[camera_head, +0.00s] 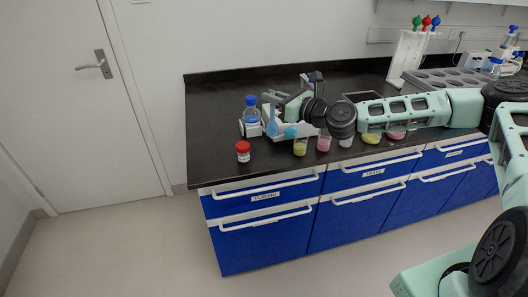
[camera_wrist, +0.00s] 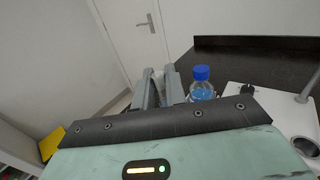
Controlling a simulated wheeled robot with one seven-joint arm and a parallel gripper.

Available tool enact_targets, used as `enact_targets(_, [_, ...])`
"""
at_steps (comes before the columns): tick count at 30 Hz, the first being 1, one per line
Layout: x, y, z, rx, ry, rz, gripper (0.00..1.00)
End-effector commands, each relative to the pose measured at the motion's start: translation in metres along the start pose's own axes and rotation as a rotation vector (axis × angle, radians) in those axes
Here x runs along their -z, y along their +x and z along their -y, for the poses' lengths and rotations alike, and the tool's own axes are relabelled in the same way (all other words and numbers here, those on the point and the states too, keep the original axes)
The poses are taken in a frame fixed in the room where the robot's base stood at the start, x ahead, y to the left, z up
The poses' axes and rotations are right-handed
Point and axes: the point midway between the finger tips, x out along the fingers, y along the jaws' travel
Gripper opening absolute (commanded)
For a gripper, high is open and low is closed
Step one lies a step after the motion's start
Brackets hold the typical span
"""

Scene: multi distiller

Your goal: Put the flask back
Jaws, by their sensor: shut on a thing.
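My gripper (camera_head: 268,99) reaches left over the black bench in the head view; its fingers also show in the wrist view (camera_wrist: 162,84). In the wrist view the held thing is mostly hidden between the fingers. The bottle shows right of the fingers in the wrist view (camera_wrist: 201,83). I cannot tell whether the flask touches the surface below.
A red-lidded jar (camera_head: 243,151) stands near the bench's front edge. Beakers with yellow-green (camera_head: 300,147) and pink (camera_head: 323,143) contents stand right of the flask, below my arm. A white rack (camera_head: 406,57) stands at the back right. The bench's left back area (camera_head: 215,95) is clear.

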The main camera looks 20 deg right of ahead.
Motion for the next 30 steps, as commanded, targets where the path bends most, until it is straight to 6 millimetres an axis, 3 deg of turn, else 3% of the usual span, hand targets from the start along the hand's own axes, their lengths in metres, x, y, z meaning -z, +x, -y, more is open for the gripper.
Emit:
enact_targets(9, [0.047, 0.002, -0.001, -0.006, 0.005, -0.002, 0.00])
enact_targets(21, [0.092, 0.002, -0.001, -0.005, 0.003, -0.001, 0.00])
enact_targets(30, [0.096, 0.001, -0.001, -0.005, 0.001, 0.000, 0.00])
